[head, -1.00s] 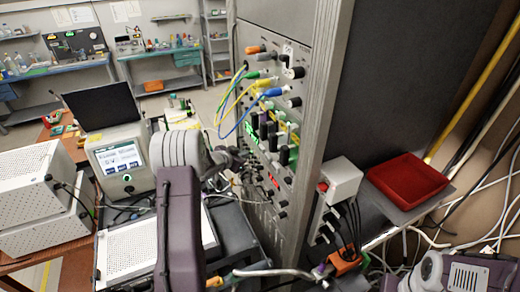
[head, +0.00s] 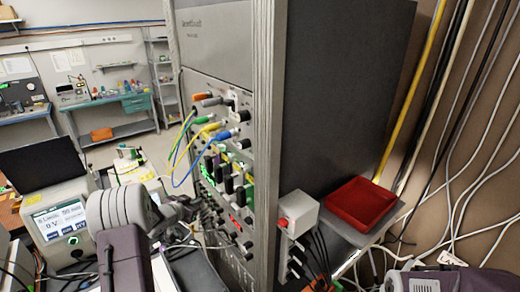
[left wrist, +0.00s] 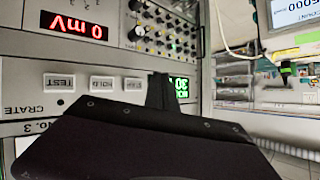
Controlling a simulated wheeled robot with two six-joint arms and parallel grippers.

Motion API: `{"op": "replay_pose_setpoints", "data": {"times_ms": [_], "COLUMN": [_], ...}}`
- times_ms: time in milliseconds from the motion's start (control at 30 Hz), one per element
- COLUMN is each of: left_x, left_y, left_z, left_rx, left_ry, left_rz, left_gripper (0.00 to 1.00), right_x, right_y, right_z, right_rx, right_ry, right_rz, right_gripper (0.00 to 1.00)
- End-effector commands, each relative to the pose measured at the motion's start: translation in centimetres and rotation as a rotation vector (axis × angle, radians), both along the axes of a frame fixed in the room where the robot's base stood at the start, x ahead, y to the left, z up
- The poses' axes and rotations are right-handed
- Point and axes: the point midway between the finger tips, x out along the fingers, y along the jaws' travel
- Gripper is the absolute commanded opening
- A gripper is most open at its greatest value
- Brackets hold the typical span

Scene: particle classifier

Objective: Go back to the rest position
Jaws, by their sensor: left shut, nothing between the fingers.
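My left gripper (head: 186,208) is shut and empty. In the head view it is small and dark, at the end of my grey and purple left arm, close in front of the lower part of the rack's instrument panel (head: 204,169). I cannot tell whether it touches the panel. In the left wrist view the closed fingers (left wrist: 160,92) stand in front of a panel with a red "0 mV" display (left wrist: 74,26), and they partly cover a green display (left wrist: 181,88). My right gripper is not in view; part of my right arm shows at the lower right.
The tall grey rack (head: 268,60) has blue, yellow and green cables plugged into its panel. A red tray (head: 361,203) sits on a shelf to its right, beside a white box (head: 298,213). Loose cables hang on the right wall. A touchscreen instrument (head: 62,222) stands on the left.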

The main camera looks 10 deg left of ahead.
Motion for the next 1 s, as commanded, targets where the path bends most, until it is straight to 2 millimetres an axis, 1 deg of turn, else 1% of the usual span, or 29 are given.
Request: {"op": "replay_pose_setpoints", "data": {"times_ms": [67, 133, 167, 200, 267, 300, 367, 400, 500, 600, 667, 733, 1000], "left_x": [-0.5, -2.7, -4.3, -6.8, -11.0, -13.8, -18.0, -20.6, -25.9, -29.2, -30.2, -30.8, -30.7], "left_y": [-1.4, -4.0, -5.3, -7.2, -10.0, -11.7, -14.1, -15.5, -18.2, -19.9, -20.4, -20.6, -20.5], "left_z": [-2.0, -5.3, -6.8, -8.7, -11.3, -12.8, -14.6, -15.7, -17.4, -18.1, -18.3, -18.2, -18.1], "left_rx": [0.005, 0.009, 0.006, -0.002, -0.02, -0.036, -0.058, -0.073, -0.107, -0.13, -0.138, -0.141, -0.142], "left_ry": [0.047, 0.156, 0.218, 0.307, 0.437, 0.52, 0.634, 0.703, 0.843, 0.928, 0.955, 0.968, 0.967], "left_rz": [0.035, 0.108, 0.141, 0.18, 0.221, 0.24, 0.255, 0.257, 0.258, 0.253, 0.251, 0.25, 0.252], "left_gripper": [0.0, 0.0, 0.0, 0.0, 0.0, 0.0, 0.0, 0.0, 0.0, 0.0, 0.0, 0.0, 0.0], "right_x": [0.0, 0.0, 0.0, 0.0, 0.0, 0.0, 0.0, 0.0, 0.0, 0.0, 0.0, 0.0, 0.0], "right_y": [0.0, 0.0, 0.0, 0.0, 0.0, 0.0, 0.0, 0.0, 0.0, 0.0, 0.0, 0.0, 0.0], "right_z": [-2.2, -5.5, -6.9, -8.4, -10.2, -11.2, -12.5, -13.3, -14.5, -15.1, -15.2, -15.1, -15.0], "right_rx": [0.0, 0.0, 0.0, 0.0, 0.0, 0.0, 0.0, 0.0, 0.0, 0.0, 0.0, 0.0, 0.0], "right_ry": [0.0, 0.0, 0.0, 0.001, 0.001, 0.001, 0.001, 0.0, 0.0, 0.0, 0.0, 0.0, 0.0], "right_rz": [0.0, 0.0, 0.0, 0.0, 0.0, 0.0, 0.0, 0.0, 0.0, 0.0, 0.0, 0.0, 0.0], "right_gripper": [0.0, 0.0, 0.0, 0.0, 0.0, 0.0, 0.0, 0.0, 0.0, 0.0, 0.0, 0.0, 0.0]}}
